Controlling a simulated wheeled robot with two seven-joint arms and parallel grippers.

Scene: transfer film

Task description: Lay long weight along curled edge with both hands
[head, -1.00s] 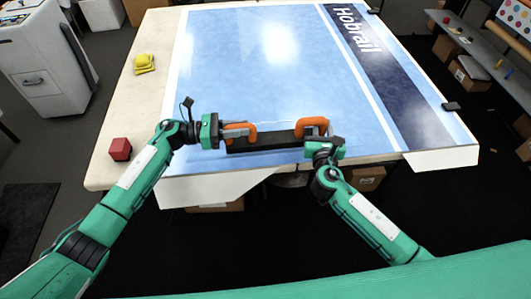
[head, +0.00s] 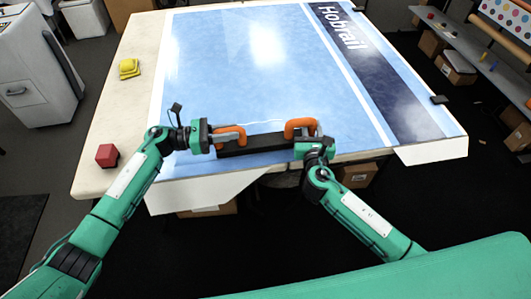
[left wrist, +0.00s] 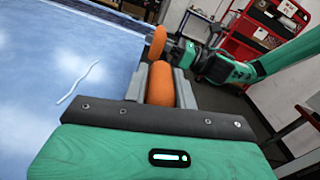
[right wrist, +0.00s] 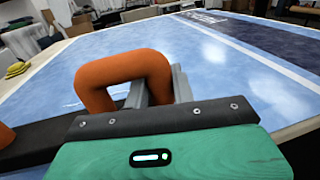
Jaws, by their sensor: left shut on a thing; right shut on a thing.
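The long weight (head: 262,142) is a black bar with two orange loop handles. It lies at the near edge of the blue printed film (head: 235,90), roughly parallel to that edge; I cannot tell whether it touches the film. My left gripper (head: 228,138) is shut on the left orange handle, which fills its jaws in the left wrist view (left wrist: 160,88). My right gripper (head: 312,138) is shut on the right orange handle, seen in the right wrist view (right wrist: 125,72). The film's near edge hangs past the table as a white flap (head: 205,190).
A red block (head: 107,155) and a yellow item (head: 129,68) sit on the table's bare left margin (head: 120,110). A small dark object (head: 439,99) lies at the film's right edge. A thin pale strand (left wrist: 78,82) lies on the film. Boxes stand under the table.

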